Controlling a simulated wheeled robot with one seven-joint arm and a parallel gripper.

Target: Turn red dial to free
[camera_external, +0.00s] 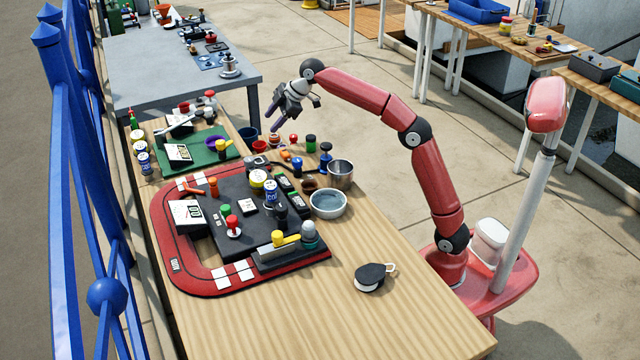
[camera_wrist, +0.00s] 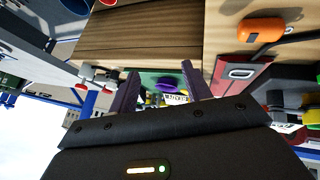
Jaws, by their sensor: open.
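My gripper (camera_external: 290,108) is open and empty. It is held in the air above the far right side of the wooden table. In the wrist view its two purple fingers (camera_wrist: 160,88) are spread, with nothing between them. A red-topped knob (camera_external: 232,222) stands on a pale round base on the dark board, well to the lower left of my gripper. Other small red parts show farther back, such as a red-topped piece (camera_external: 184,107). I cannot tell for sure which is the red dial, and no "free" marking is legible.
The dark board on its red-bordered mat (camera_external: 165,235) is crowded with knobs, cans and levers. A green mat (camera_external: 228,158) lies behind it. A metal cup (camera_external: 341,175) and a grey bowl (camera_external: 328,204) stand to the right. The near table end is clear.

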